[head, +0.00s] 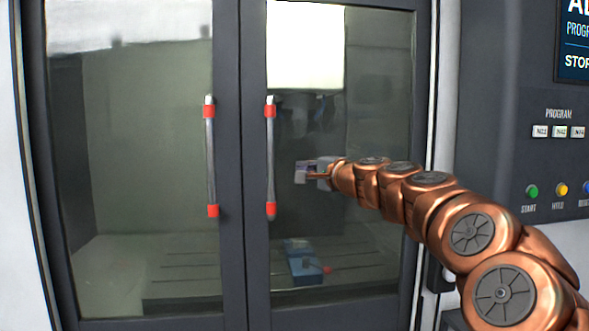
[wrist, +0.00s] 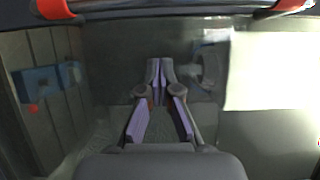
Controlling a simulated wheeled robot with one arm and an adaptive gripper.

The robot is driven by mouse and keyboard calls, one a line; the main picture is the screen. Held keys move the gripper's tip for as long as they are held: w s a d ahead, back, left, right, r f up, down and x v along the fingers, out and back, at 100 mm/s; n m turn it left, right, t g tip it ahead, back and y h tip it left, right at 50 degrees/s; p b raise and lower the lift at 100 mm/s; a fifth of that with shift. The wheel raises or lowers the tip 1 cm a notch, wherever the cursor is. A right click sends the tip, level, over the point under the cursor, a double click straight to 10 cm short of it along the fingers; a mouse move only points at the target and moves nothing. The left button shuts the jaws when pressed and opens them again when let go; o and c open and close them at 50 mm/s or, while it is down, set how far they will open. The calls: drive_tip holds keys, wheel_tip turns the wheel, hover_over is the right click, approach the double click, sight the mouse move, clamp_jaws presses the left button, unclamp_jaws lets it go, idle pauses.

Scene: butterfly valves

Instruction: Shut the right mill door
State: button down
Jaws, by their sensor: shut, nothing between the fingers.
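The right mill door (head: 345,230) is a dark-framed glass panel. Its frame meets the left door (head: 140,180) at a seam, with no clear gap visible; I cannot tell whether it is fully shut. Its upright silver handle (head: 270,155) has red ends and crosses the top of the wrist view (wrist: 180,10). My gripper (head: 303,172) is in front of the glass, just right of the handle and apart from it. In the wrist view its purple-padded fingers (wrist: 160,68) are together at the tips, with nothing between them.
The left door's similar handle (head: 210,155) is close beside. Behind the glass is a blue vise (head: 303,265) with a red tip. A bright white panel (head: 305,45) shows at the top. The control panel (head: 545,140) with coloured buttons is on the right.

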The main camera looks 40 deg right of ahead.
drive_tip(key=s+b, duration=0.1)
drive_tip(key=s, duration=0.6)
drive_tip(key=shift+s+a, duration=0.2)
drive_tip(key=shift+s, duration=0.15)
drive_tip(key=w+a+f+n+g+y, duration=0.1)
drive_tip(key=a+f+n+g+y, duration=0.2)
drive_tip(key=a, duration=0.4)
drive_tip(key=w+a+f+n+y, duration=0.1)
drive_tip(key=w+a+f+n, duration=0.1)
drive_tip(key=a+f, duration=0.45)
drive_tip(key=s+a+f+n+g+y, duration=0.1)
drive_tip(key=s+a+f+n+g, duration=0.2)
drive_tip(key=a+f, duration=0.35)
drive_tip(key=s+a+f+n+g+y, duration=0.1)
drive_tip(key=s+a+f+n+g, duration=0.2)
drive_tip(key=a, duration=0.7)
drive_tip(key=s+a+f+n+g+h, duration=0.1)
drive_tip(key=s+a+f+n+g, duration=0.15)
drive_tip(key=s+f, duration=0.45)
drive_tip(key=s+a+f+n+g, duration=0.2)
drive_tip(key=s+a+f+g, duration=0.15)
drive_tip(key=s+f, duration=0.35)
drive_tip(key=s+d+f+n+g+h, duration=0.3)
drive_tip(key=s+f, duration=0.5)
drive_tip(key=s, duration=0.4)
drive_tip(key=shift+s+d+g+h+p, duration=0.35)
drive_tip(key=shift+d+g+h+p, duration=0.15)
drive_tip(key=shift+d+g, duration=0.5)
drive_tip(key=shift+d, duration=0.2)
